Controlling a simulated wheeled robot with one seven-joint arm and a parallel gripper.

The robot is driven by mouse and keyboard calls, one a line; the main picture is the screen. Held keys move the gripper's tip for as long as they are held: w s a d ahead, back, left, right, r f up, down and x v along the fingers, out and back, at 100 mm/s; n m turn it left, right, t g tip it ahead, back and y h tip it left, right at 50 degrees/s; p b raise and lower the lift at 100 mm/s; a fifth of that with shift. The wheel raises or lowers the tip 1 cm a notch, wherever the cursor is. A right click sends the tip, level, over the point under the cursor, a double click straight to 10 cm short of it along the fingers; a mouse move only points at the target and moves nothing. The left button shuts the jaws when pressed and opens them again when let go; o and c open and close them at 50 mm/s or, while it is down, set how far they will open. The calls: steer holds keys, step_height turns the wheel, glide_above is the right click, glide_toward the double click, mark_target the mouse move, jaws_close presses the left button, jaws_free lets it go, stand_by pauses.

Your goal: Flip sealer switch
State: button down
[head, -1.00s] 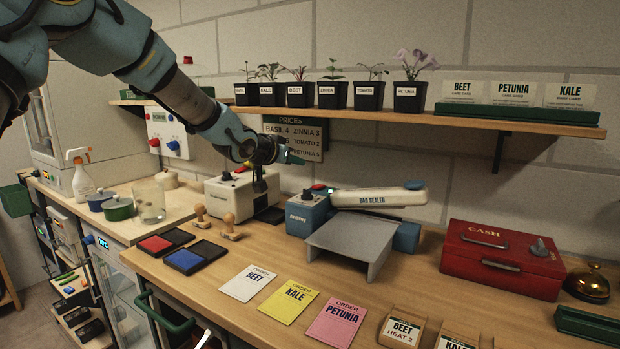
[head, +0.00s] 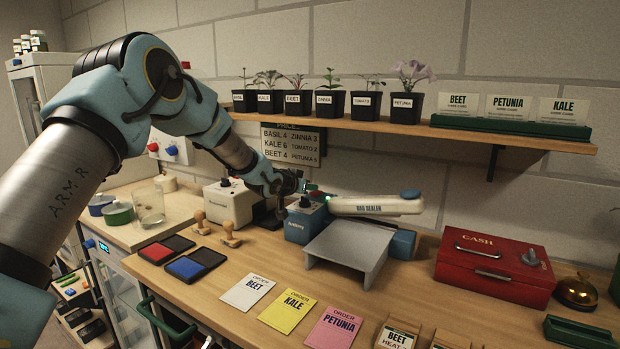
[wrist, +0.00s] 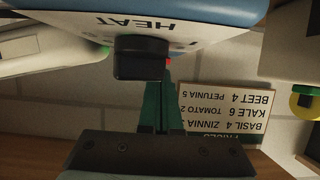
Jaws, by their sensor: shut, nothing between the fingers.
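The bag sealer (head: 375,207) stands on the bench with a blue body (head: 305,224), a pale arm and a grey plate in front. My gripper (head: 310,188) is shut and empty, at the top of the blue body. In the wrist view my green fingers (wrist: 161,100) lie together, pointing at the sealer's face marked HEAT. A black knob (wrist: 142,58) hides part of that face. A small bit of red (wrist: 168,61) shows by the fingertips, and a green light (wrist: 104,50) shows at the left. The switch is mostly hidden, so I cannot tell its position or whether the fingers touch it.
A cream device (head: 229,203) stands left of the sealer. A shelf (head: 400,128) with potted seedlings runs above, and a price board (head: 291,145) hangs below it. Order cards, ink pads (head: 195,264) and a red cash box (head: 495,268) lie on the bench.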

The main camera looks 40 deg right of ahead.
steer(key=shift+f, duration=0.1)
stand_by(0.3)
steer(key=f+b, duration=0.1)
steer(key=b, duration=0.2)
steer(key=h+b, duration=0.1)
steer(key=b, duration=0.2)
steer(key=shift+s+a+f, duration=0.1)
steer(key=shift+a+f, duration=0.1)
steer(key=shift+f, duration=0.2)
steer(key=shift+r+p, duration=0.65)
steer(key=shift+r, duration=0.05)
steer(key=r, duration=0.2)
steer(key=a+r+p, duration=0.1)
steer(key=shift+r, duration=0.4)
steer(key=s+a+b, duration=0.2)
steer(key=a+b, duration=0.1)
steer(key=a, duration=0.6)
steer(key=shift+s+r, duration=0.35)
